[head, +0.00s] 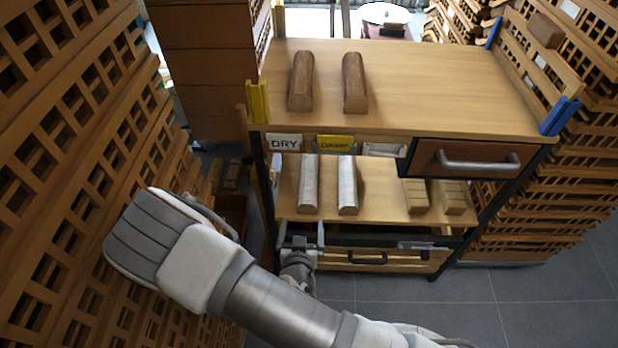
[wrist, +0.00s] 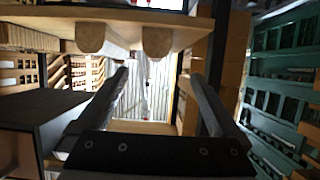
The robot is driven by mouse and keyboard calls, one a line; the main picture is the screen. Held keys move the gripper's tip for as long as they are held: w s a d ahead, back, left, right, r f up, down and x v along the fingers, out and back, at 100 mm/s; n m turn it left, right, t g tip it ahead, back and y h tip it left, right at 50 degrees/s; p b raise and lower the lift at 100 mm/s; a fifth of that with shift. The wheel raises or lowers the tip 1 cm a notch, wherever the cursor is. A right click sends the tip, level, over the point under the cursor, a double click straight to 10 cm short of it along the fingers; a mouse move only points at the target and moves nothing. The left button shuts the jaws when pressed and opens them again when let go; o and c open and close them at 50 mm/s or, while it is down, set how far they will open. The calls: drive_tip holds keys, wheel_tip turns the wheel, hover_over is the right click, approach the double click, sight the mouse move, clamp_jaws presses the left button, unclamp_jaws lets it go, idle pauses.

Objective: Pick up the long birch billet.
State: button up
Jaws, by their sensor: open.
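Two long pale grey-white billets lie side by side on the lower shelf in the head view, a left one (head: 309,184) and a right one (head: 347,185). I cannot tell which one the task means. My gripper (head: 301,236) is open and empty in front of that shelf, roughly in line with the left billet. The wrist view appears upside down. There my open gripper (wrist: 165,78) shows two dark fingers. The rounded end of one billet (wrist: 157,40) is roughly centred between the fingers but apart from them. The other billet's end (wrist: 90,38) is farther left.
Two short tan blocks (head: 428,196) lie right on the lower shelf. Two dark brown billets (head: 327,82) lie on the top board (head: 420,90). A drawer (head: 465,158) hangs above the lower shelf at right. Slatted crates (head: 60,170) crowd the left. Grey floor (head: 540,300) is open at front right.

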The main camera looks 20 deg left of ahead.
sight(308, 189)
drive_tip(key=b+x, duration=0.3)
drive_tip(key=x, duration=0.8)
drive_tip(key=shift+w+a+f, duration=0.1)
drive_tip(key=shift+w+f, duration=0.05)
drive_tip(key=shift+w, duration=0.2)
drive_tip(key=shift+w+d+r+b+x, duration=0.15)
drive_tip(key=shift+b+x, duration=0.25)
drive_tip(key=shift+x, duration=0.5)
drive_tip(key=shift+d+r+b+x, duration=0.1)
drive_tip(key=shift+b+x, duration=0.25)
drive_tip(key=shift+x, duration=0.55)
drive_tip(key=shift+w+d+r+b+x, duration=0.15)
drive_tip(key=shift+b+x, duration=0.25)
drive_tip(key=shift+x, duration=0.5)
drive_tip(key=shift+a, duration=0.1)
drive_tip(key=shift+s, duration=0.1)
drive_tip(key=shift+r, duration=0.1)
clamp_jaws()
